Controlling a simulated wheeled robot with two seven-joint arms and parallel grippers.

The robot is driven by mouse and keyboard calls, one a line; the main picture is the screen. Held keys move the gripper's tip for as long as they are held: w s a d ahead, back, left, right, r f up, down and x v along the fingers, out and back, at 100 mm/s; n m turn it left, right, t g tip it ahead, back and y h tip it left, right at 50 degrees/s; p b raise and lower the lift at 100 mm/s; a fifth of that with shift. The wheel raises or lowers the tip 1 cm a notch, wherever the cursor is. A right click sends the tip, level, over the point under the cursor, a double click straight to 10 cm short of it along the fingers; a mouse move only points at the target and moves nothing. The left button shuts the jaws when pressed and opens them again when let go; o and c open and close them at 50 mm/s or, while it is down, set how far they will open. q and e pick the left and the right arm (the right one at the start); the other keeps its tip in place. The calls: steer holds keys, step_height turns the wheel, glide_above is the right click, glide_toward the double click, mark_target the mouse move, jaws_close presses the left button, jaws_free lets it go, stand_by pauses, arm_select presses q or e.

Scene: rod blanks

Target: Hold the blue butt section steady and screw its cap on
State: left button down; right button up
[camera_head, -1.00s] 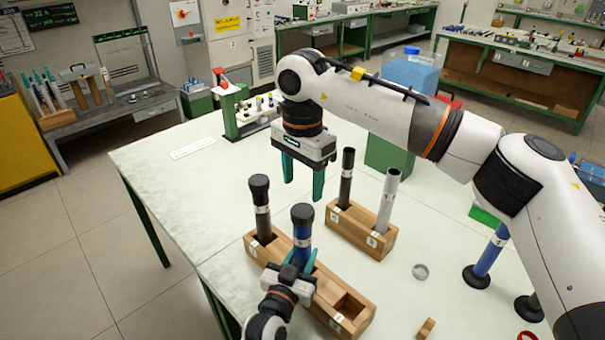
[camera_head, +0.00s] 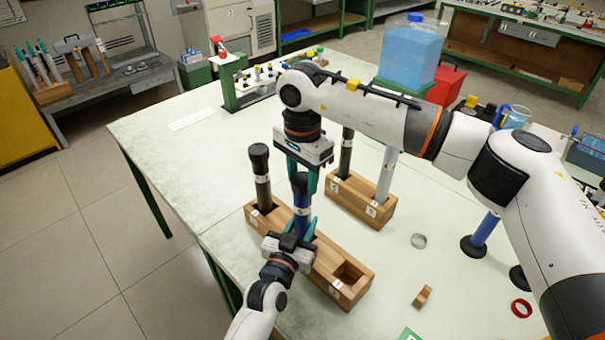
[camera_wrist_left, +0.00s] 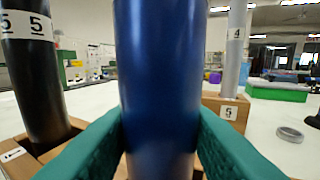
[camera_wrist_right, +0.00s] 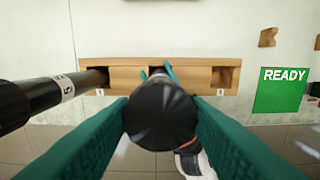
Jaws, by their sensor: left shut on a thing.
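The blue butt section (camera_head: 302,216) stands upright in the middle of the front wooden rack (camera_head: 355,298). My left gripper (camera_head: 303,231) is shut on it just above the rack; its teal fingers press both sides of the blue tube (camera_wrist_left: 160,90) in the left wrist view. The black cap (camera_head: 300,183) is at the tube's top end; whether its thread is engaged cannot be seen. My right gripper (camera_head: 302,172) is above, pointing down, with fingers on either side of the cap (camera_wrist_right: 160,114). I cannot tell whether those fingers touch the cap.
A black capped rod (camera_head: 261,180) stands left of the blue one. A second rack (camera_head: 345,205) behind holds a black rod and a grey tube (camera_head: 386,176). A grey ring (camera_head: 419,241), a wooden block (camera_head: 422,297) and a red ring (camera_head: 521,308) lie to the right.

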steer(key=c, duration=0.5)
steer(key=m, duration=2.4)
steer(key=shift+m, duration=0.3)
steer(key=o, duration=1.2)
steer(key=shift+c, duration=0.2)
step_height(320, 180, up, 12)
